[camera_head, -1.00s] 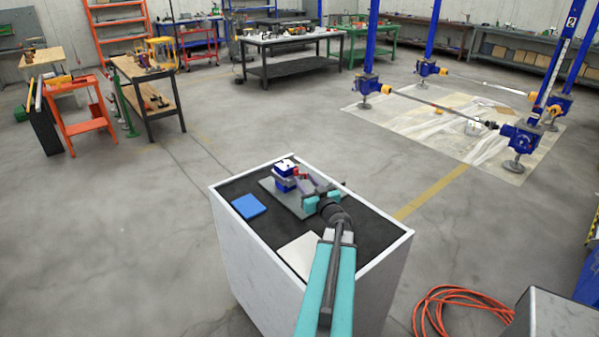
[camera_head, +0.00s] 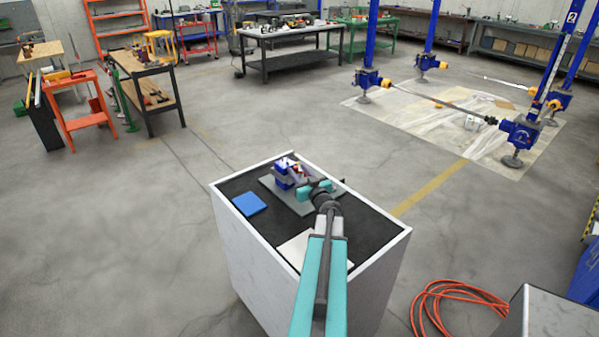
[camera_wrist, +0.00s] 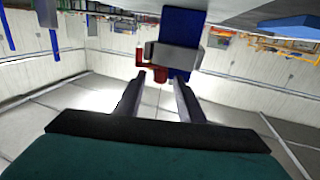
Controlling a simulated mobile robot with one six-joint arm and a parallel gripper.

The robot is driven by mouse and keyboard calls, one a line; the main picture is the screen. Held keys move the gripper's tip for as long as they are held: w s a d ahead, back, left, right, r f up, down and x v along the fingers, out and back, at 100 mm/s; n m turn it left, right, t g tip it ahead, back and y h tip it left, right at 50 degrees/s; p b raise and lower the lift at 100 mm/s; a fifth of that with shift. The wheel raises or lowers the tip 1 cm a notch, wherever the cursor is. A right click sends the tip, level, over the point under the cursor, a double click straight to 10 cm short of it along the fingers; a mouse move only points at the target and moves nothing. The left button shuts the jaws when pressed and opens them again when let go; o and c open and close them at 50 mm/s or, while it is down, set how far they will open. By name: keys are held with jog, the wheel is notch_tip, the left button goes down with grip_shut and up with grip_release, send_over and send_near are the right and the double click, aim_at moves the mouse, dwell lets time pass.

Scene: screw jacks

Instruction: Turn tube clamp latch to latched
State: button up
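The tube clamp fixture, a blue block (camera_head: 282,178) on a grey plate (camera_head: 267,184), stands on the cart's dark top in the head view. In the wrist view it shows as a blue block (camera_wrist: 183,24) with a grey clamp body (camera_wrist: 174,57) across it. A red latch part (camera_wrist: 160,74) sticks out from the grey body. My gripper (camera_wrist: 159,77) is open, with its two dark fingers apart and the red part between or just beyond their tips. I cannot tell whether they touch it. In the head view my gripper (camera_head: 305,181) is beside the block and partly hides the clamp.
A blue pad (camera_head: 249,204) and a pale sheet (camera_head: 299,249) lie on the white-sided cart (camera_head: 250,265). An orange hose (camera_head: 445,300) lies on the floor at the right. The floor left of the cart is clear.

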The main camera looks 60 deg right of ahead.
jog(key=c, duration=0.8)
jog(key=shift+d, duration=0.2)
grip_shut()
jog(key=shift+a, duration=0.15)
jog(key=y+b, duration=0.1)
jog(key=b, duration=0.3)
jog(key=shift+s+f+n+t, duration=0.1)
jog(key=shift+f+n+t, duration=0.1)
jog(key=shift+n+t, duration=0.2)
jog(key=y+b, duration=0.1)
jog(key=b, duration=0.1)
jog(key=n+y+b, duration=0.1)
jog(key=b, duration=0.2)
jog(key=shift+d+t+b, duration=0.25)
jog(key=shift+t+b, duration=0.05)
jog(key=shift+t, duration=0.1)
jog(key=n+y+b, duration=0.1)
jog(key=b, duration=0.1)
jog(key=n+y+b, duration=0.1)
jog(key=b, duration=0.2)
jog(key=n+t+y+b, duration=0.1)
jog(key=y+b, duration=0.1)
jog(key=b, duration=0.1)
jog(key=shift+s+d, duration=0.1)
jog(key=shift+d, duration=0.2)
jog(key=shift+r+n+y+b, duration=0.25)
jog(key=shift+n+y+b, duration=0.35)
jog(key=shift+y+b, duration=0.45)
jog(key=o, duration=0.8)
grip_release()
